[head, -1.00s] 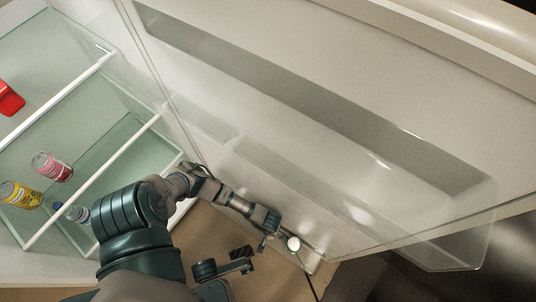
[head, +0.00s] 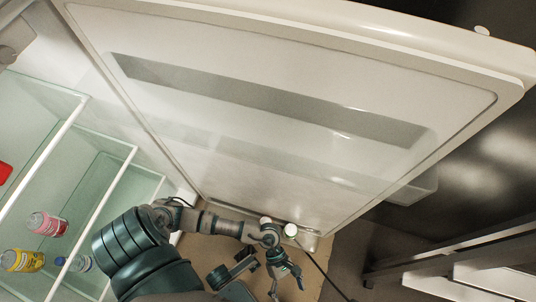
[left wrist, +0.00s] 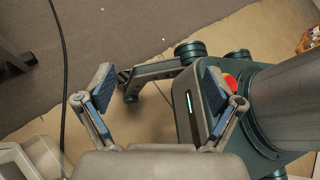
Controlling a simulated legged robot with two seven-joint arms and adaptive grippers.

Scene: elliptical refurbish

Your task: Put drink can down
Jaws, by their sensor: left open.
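My left gripper (head: 286,281) hangs over the brown floor, below the lower edge of the open fridge door. In the left wrist view it (left wrist: 150,92) is open, with nothing between its two fingers. A pink can (head: 46,224) and a yellow can (head: 22,260) are inside the fridge at the left, well away from the gripper. I cannot tell which can the task means. My right gripper is not in view.
The white fridge door (head: 260,70) stands open across the upper view. A small blue-capped bottle (head: 80,263) and a red item (head: 4,172) are in the fridge. A dark cable (left wrist: 62,80) lies on the floor. A white slatted structure (head: 470,275) is at lower right.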

